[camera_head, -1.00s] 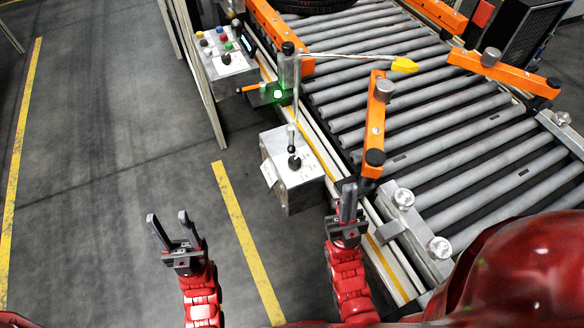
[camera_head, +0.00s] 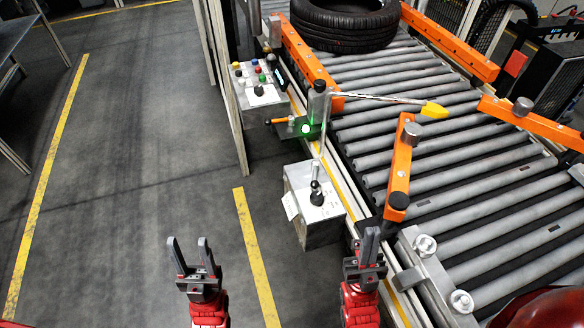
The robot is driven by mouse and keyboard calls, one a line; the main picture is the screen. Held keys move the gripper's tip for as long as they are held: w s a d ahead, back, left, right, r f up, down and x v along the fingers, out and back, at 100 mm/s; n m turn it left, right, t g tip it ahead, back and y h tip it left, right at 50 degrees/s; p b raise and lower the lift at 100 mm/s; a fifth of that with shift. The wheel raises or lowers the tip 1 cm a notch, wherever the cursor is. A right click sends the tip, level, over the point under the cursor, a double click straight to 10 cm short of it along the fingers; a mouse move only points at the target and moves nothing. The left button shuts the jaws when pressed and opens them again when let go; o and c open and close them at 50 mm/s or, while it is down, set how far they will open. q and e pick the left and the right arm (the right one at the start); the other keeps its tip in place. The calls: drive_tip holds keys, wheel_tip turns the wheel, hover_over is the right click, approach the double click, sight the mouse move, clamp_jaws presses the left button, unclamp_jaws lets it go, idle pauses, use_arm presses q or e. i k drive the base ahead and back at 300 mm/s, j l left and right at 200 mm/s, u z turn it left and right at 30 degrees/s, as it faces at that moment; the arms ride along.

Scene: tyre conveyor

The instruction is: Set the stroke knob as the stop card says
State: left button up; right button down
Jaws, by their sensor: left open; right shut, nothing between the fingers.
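A grey metal box (camera_head: 320,223) stands beside the conveyor, with a black knob (camera_head: 317,199) on its top next to a small upright lever (camera_head: 315,185). A small white card (camera_head: 290,206) hangs on its left side; I cannot read it. I cannot tell whether this knob is the stroke knob. Another black knob (camera_head: 259,91) sits on the button panel (camera_head: 270,99) further back. My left gripper (camera_head: 188,243) is open and empty, above the floor left of and nearer than the box. My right gripper (camera_head: 371,233) is shut and empty, to the right of and nearer than the box.
The roller conveyor (camera_head: 440,160) fills the right side, with orange guide arms (camera_head: 401,165) and a tyre (camera_head: 345,22) at the back. A rod with a yellow tip (camera_head: 434,110) reaches over the rollers. A green light (camera_head: 305,128) glows beside its post.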

sight(316, 197)
drive_tip(key=k+z, duration=0.35)
drive_tip(key=k+l+z, duration=0.1)
drive_tip(key=k+z, duration=0.2)
drive_tip(key=k, duration=0.3)
